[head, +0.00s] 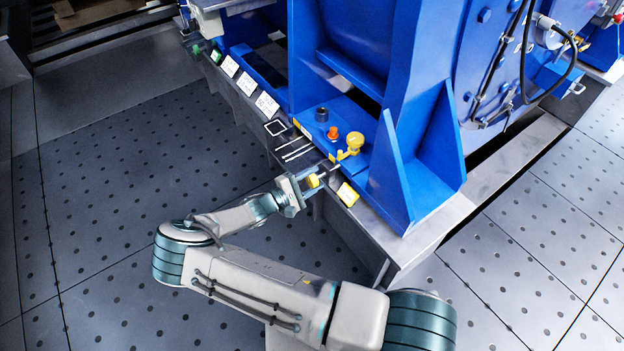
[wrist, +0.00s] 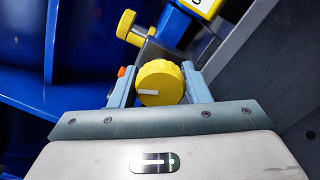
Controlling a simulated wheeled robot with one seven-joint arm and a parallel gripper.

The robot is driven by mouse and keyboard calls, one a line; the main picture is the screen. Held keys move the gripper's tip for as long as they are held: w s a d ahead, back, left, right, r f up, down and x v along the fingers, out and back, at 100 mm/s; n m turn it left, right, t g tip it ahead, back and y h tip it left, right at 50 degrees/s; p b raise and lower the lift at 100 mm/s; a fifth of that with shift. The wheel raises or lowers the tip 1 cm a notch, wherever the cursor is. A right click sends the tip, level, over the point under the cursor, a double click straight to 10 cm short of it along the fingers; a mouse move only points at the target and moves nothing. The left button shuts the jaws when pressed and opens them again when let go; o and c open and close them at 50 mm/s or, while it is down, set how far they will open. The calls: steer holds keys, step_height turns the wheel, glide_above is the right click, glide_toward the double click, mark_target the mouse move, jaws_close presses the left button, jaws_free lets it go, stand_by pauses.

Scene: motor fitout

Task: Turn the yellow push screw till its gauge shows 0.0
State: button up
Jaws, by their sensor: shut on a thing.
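The yellow push screw has a ribbed round knob (wrist: 165,75) with a white line that points left in the wrist view. In the head view its knob (head: 313,181) shows at the edge of the machine's base, partly covered by my gripper (head: 312,182). My gripper (wrist: 157,88) is shut on the knob, one finger on each side. A yellow round gauge (head: 355,141) stands on the blue foot just beyond the screw; it also shows side-on in the wrist view (wrist: 127,24). Its face and reading cannot be made out.
A yellow-framed tag (head: 348,194) sits right of the screw; its writing is cut off in the wrist view (wrist: 203,5). An orange knob (head: 332,133) and a dark cap (head: 321,114) stand on the blue foot. White cards (head: 267,105) line the rail. The tall blue motor frame (head: 400,110) rises behind.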

steer(key=shift+s+f+m, duration=0.1)
steer(key=shift+m, duration=1.8)
steer(key=o, duration=1)
steer(key=shift+a, duration=0.15)
steer(key=p+v, duration=0.2)
steer(key=v, duration=1.1)
steer(key=shift+s+a, duration=0.25)
